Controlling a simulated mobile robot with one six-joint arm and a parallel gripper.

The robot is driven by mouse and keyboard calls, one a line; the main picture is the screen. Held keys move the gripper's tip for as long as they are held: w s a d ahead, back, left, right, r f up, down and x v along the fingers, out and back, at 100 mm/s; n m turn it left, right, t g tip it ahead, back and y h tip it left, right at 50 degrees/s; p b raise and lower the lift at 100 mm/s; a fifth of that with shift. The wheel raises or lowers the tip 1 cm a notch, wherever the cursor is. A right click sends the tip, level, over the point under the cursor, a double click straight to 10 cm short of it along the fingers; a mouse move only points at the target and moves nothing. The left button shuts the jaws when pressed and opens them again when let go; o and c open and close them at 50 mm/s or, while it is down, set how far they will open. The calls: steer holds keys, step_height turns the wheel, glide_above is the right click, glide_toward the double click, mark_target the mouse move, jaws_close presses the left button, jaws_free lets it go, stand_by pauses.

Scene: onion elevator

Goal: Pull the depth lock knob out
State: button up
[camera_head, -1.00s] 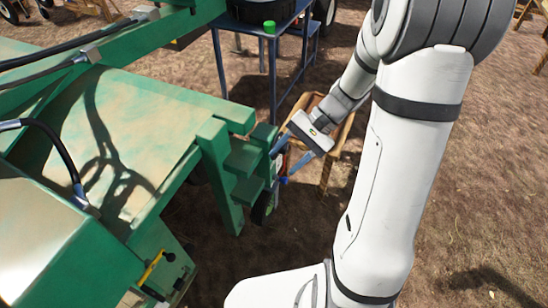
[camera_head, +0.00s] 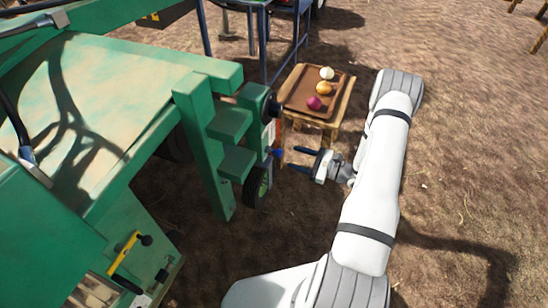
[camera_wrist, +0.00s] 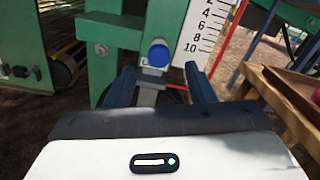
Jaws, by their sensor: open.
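The depth lock knob is a round blue knob (camera_wrist: 158,54) on a grey metal stem, on the green frame next to a white depth scale (camera_wrist: 202,28) in the wrist view. In the head view the knob is a small blue spot (camera_head: 277,153) beside the green post. My gripper (camera_head: 294,158) is open and empty, with its blue fingers pointing left at the knob and a small gap between. In the wrist view my gripper (camera_wrist: 158,75) has one finger on each side of the knob's line, with the knob beyond the fingertips.
A black wheel (camera_head: 257,186) hangs below the post. A dark round handle (camera_head: 273,105) is above the knob. A wooden table (camera_head: 345,103) behind my gripper bears a brown tray (camera_head: 298,96) with three onions. Bare ground (camera_head: 460,170) lies open on the right.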

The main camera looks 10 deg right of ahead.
mark_target(279, 152)
steer(key=b+x, duration=0.1)
steer(key=x, duration=0.6)
steer(key=shift+w+a+b, duration=0.1)
steer(key=shift+a+b, duration=0.05)
steer(key=shift+b, duration=0.15)
steer(key=shift+r, duration=0.1)
jaws_close()
